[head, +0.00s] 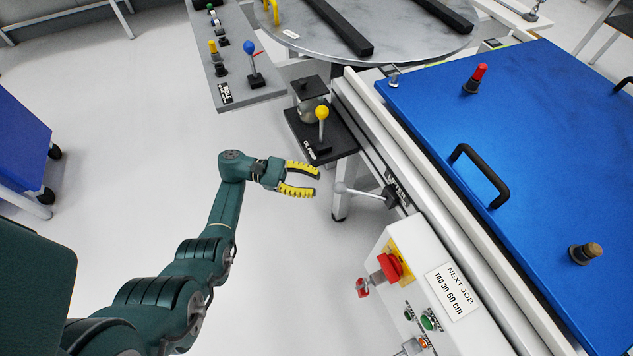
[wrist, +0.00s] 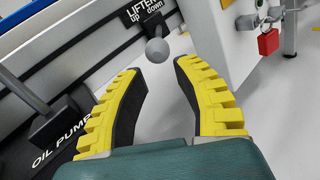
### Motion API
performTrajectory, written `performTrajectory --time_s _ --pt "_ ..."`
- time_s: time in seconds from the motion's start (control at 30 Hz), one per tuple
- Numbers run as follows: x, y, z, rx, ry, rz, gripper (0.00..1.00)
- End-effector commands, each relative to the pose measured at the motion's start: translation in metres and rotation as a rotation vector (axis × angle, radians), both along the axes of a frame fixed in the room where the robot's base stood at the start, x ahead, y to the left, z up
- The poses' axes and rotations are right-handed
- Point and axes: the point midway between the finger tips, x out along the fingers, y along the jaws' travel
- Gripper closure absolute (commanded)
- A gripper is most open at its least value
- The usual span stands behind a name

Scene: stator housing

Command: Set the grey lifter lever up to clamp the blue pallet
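The grey lifter lever (head: 362,192) sticks out to the left from its dark mount below the LIFTER label in the head view, its ball end toward my gripper (head: 317,182). My gripper is open and empty, its yellow-backed fingers just left of the ball. In the wrist view, the lever's grey ball (wrist: 157,50) appears beyond and between the fingertips (wrist: 158,72), apart from them. The label above it reads "LIFTER up down". The blue pallet (head: 540,140) lies on the lifter table at right, with a black handle and knobs on it.
The oil pump lever with yellow ball (head: 322,113) stands on a black plate behind my gripper; its base also shows in the wrist view (wrist: 55,125). A white control box (head: 440,290) with a red button is in front. A padlock (wrist: 269,42) hangs at right.

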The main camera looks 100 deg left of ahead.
Motion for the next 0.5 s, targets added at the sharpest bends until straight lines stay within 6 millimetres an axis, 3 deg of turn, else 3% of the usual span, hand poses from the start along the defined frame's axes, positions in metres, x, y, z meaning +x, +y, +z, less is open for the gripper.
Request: performTrajectory --time_s 0.03,0.13,0.3,0.4,0.5 --pt "0.007 -0.004 -0.005 0.006 0.024 -0.005 0.80" --pt "0.034 -0.024 -0.030 0.063 0.146 -0.028 1.00" --pt "0.086 -0.088 -0.104 0.379 0.567 -0.108 1.00" --pt "0.088 -0.119 -0.128 0.665 0.814 -0.163 1.00" --pt "0.076 -0.137 -0.122 0.999 1.029 -0.220 1.00"
